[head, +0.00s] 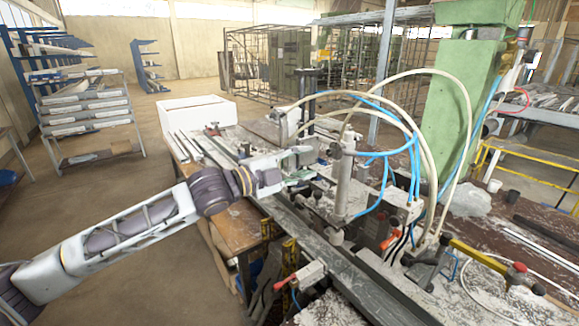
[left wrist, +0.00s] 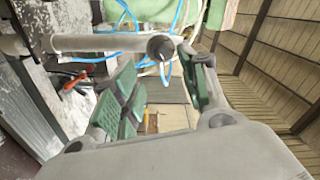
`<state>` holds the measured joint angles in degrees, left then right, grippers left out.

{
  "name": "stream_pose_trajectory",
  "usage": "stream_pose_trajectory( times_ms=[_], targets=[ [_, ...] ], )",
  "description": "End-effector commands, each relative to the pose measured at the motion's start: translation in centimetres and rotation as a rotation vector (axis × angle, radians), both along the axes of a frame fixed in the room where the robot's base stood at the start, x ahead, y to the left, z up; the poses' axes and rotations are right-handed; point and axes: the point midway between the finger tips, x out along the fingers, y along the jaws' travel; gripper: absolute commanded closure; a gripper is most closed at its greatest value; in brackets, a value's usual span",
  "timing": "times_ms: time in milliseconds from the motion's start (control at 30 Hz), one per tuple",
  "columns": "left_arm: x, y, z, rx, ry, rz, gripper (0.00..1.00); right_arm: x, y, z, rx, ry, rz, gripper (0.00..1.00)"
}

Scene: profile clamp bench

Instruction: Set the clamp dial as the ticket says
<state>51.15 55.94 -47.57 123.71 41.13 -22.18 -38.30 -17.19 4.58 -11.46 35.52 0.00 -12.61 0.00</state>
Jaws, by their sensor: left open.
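The clamp bench (head: 335,270) has an upright grey clamp cylinder (head: 345,185) with hoses around it. My left gripper (head: 308,164) is just left of this cylinder's upper part in the head view, with its fingers pointing toward it. In the left wrist view the gripper (left wrist: 165,78) is open, its green-padded fingers apart. A grey cylinder (left wrist: 105,43) with a dark round end (left wrist: 160,47) shows beyond the fingertips, and I see no grip on it. I cannot make out dial markings or a readable ticket. My right gripper is not in view.
Blue and pale hoses (head: 412,165) arch over the bench. A red-handled lever (head: 290,280) sits at the front edge, and a green column (head: 462,100) stands behind. A white box (head: 198,112) is at the far left end. Floor to the left is open.

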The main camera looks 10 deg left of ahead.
Motion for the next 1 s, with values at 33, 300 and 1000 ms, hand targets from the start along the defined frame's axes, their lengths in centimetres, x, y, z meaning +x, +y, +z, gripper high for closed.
stream_pose_trajectory(
  times_ms=[33,300,1000],
  targets=[
    [-0.3,0.4,0.0,0.002,0.0,0.002,0.57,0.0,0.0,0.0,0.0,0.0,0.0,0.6],
    [-1.5,1.7,0.0,0.0,0.0,0.001,0.57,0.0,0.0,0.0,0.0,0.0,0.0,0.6],
    [-2.2,2.2,0.0,-0.004,0.004,0.0,0.57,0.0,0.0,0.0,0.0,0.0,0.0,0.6]
  ],
)
